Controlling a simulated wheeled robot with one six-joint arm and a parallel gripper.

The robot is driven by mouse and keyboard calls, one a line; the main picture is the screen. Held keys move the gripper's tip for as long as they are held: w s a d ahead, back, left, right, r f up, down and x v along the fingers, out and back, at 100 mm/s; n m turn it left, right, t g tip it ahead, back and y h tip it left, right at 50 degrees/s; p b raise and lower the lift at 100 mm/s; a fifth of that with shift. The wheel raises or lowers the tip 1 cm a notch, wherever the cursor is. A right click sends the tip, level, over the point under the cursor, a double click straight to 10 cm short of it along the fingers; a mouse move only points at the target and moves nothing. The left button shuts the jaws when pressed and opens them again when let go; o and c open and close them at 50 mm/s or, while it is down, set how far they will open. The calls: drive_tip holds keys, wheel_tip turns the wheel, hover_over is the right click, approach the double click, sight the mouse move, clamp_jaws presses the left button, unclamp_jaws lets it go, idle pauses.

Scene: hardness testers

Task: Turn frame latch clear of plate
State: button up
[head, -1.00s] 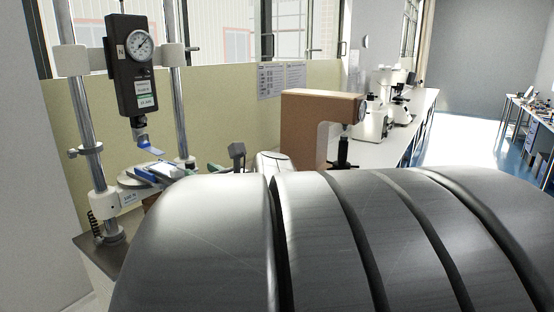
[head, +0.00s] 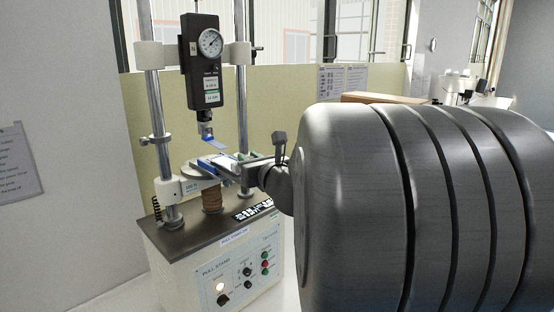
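The pull stand (head: 215,236) is on the left, with a round plate (head: 198,173) on its white crosshead between two upright posts. A black force gauge (head: 200,60) hangs above, with a blue strip (head: 215,143) under its hook. My gripper (head: 226,165) reaches in from the right at plate height, its fingers pointing left over or beside the plate's right side. Blue and white pieces show at its fingertips; I cannot tell whether they are held or whether the fingers are shut. The frame latch cannot be made out; it is too small or hidden at the fingers.
My large grey arm link fills the right half. The stand's front panel carries knobs and coloured buttons (head: 265,257). The right post (head: 240,110) stands close behind my gripper.

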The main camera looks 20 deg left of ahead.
clamp_jaws()
drive_tip(key=shift+g, duration=0.3)
drive_tip(key=n+g+y, duration=0.2)
drive_tip(key=n+g, duration=0.1)
drive_tip(key=shift+w+y, duration=0.1)
drive_tip(key=shift+y, duration=0.3)
drive_tip(key=n+g+y, duration=0.1)
drive_tip(key=g, duration=0.2)
drive_tip(key=n+g+y, duration=0.1)
drive_tip(key=n+g, duration=0.1)
drive_tip(key=shift+n+g+p, duration=0.3)
drive_tip(key=shift+g, duration=0.1)
drive_tip(key=n+g, duration=0.2)
drive_tip(key=g, duration=0.1)
drive_tip(key=n+g, duration=0.2)
drive_tip(key=g, duration=0.1)
drive_tip(key=shift+n+g, duration=0.3)
drive_tip(key=shift+g, duration=0.1)
drive_tip(key=shift+n+g+h, duration=0.8)
drive_tip(key=shift+n+g, duration=0.8)
drive_tip(key=shift+g, duration=1.1)
